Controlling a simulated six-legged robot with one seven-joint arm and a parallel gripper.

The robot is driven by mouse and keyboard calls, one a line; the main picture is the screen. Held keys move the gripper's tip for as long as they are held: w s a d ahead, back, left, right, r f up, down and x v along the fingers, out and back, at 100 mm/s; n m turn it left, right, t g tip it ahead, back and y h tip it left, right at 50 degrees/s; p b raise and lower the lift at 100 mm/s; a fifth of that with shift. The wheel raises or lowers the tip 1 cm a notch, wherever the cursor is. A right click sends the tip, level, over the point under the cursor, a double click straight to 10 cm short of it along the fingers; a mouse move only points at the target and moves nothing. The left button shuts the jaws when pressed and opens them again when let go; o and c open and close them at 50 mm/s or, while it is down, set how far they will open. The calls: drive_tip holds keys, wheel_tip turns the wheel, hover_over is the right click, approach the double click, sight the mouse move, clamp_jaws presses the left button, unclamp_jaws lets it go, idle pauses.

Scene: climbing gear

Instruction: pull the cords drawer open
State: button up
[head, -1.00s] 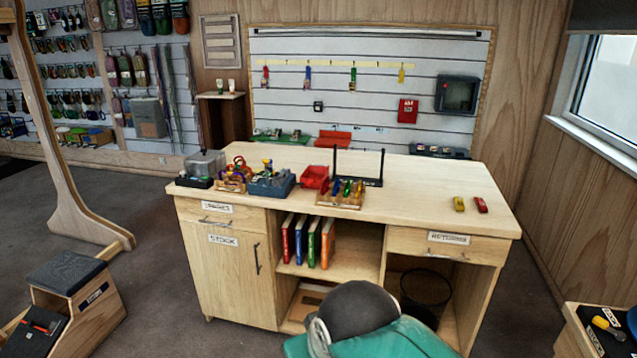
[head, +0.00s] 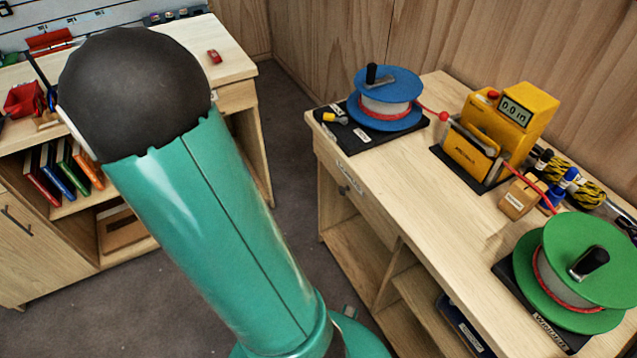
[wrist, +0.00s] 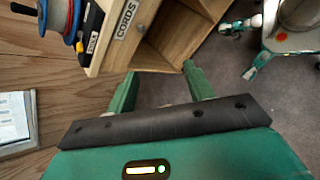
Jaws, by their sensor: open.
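The cords drawer (head: 350,178) is the pale wooden front under the left end of the right-hand bench top, with a label and a small dark handle. It appears shut. In the wrist view its front with the CORDS label (wrist: 125,20) is at the top, left of centre. My gripper (wrist: 160,71) is open and empty, its green fingers pointing toward the bench. The drawer front lies ahead of the fingers and to the left, apart from them as far as I can tell. The drawer handle is not clear in the wrist view. My gripper is out of the head view.
The bench top (head: 428,205) holds a blue reel (head: 386,98), a yellow meter (head: 505,118) and a green reel (head: 575,270). Open shelves lie below the drawer. Another desk (head: 236,82) stands at left, with bare floor (head: 292,170) between. A wooden wall rises behind.

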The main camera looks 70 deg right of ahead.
drive_tip(key=s+d+f+n+g+h, duration=0.3)
drive_tip(key=s+d+f+g, duration=0.1)
drive_tip(key=d+f, duration=0.75)
drive_tip(key=n+g+h, duration=0.1)
drive_tip(key=n+h, duration=0.2)
drive_tip(key=n, duration=0.1)
approach(340, 192)
drive_tip(key=shift+h, duration=0.3)
drive_tip(key=x, duration=0.8)
drive_tip(key=shift+s, duration=0.25)
clamp_jaws()
